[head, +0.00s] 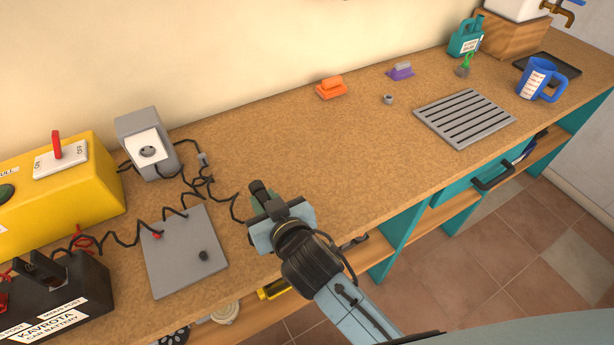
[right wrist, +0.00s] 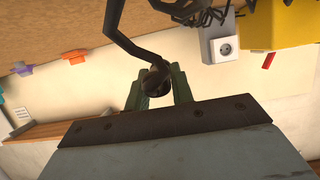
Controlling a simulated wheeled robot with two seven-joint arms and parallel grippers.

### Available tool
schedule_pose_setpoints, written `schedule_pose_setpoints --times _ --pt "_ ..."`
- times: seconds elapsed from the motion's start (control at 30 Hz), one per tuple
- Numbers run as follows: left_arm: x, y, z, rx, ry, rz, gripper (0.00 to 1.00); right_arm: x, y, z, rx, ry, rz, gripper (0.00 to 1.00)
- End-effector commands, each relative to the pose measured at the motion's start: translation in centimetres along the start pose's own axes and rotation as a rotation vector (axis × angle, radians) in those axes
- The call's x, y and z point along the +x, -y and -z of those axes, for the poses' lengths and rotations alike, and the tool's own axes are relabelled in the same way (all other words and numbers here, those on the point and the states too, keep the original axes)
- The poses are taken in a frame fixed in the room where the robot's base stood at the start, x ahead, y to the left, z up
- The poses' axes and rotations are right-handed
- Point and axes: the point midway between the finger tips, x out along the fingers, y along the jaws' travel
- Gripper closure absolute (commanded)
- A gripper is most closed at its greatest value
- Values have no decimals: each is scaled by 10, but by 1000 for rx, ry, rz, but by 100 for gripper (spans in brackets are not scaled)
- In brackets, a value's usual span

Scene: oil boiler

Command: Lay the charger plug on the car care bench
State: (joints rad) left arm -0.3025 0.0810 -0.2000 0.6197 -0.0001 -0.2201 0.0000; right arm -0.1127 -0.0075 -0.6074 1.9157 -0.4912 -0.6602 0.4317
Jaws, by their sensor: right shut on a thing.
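The car care bench (head: 340,160) is a long brown speckled worktop along the wall. My right gripper (head: 263,200) is over its front part, right of the grey plate. It is shut on the black charger plug (head: 258,187), whose end shows past the fingers. In the right wrist view the dark round plug (right wrist: 158,82) sits between the green fingers, and its black cable bends up and away. In the head view the cable trails left over the bench. The gap between plug and worktop is hard to judge. My left gripper is out of view.
Left are a yellow switch box (head: 95,190), a black car battery (head: 75,295), a grey socket box (head: 148,145) and a grey plate (head: 185,260). Orange (head: 331,88) and purple (head: 400,71) brushes, a slotted grate (head: 465,117) and a blue jug (head: 538,78) stand right. The middle is clear.

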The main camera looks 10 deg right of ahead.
Motion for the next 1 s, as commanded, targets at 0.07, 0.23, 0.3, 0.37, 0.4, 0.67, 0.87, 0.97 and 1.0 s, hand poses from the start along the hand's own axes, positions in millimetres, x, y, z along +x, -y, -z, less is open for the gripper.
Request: schedule_pose_setpoints --times 0.07,0.23,0.3,0.37,0.4,0.67,0.87,0.97,1.0 --pt "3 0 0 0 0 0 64 3 -1 -9 -1 2 -2 100" --pt "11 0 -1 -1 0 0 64 14 -1 -41 -1 5 -2 100" --pt "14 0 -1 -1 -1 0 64 18 -1 -51 -1 3 -1 100" --pt "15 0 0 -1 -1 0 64 20 -1 -56 1 2 -1 100" --pt "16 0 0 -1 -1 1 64 21 -1 -58 1 1 -1 100" --pt "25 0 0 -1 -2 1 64 31 -1 -86 1 3 -2 100" --pt "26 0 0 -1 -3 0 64 34 -1 -94 1 0 -1 100" --pt "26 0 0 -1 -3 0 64 34 -1 -93 1 0 -1 100" --pt "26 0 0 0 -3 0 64 34 -1 -94 1 1 -1 100"
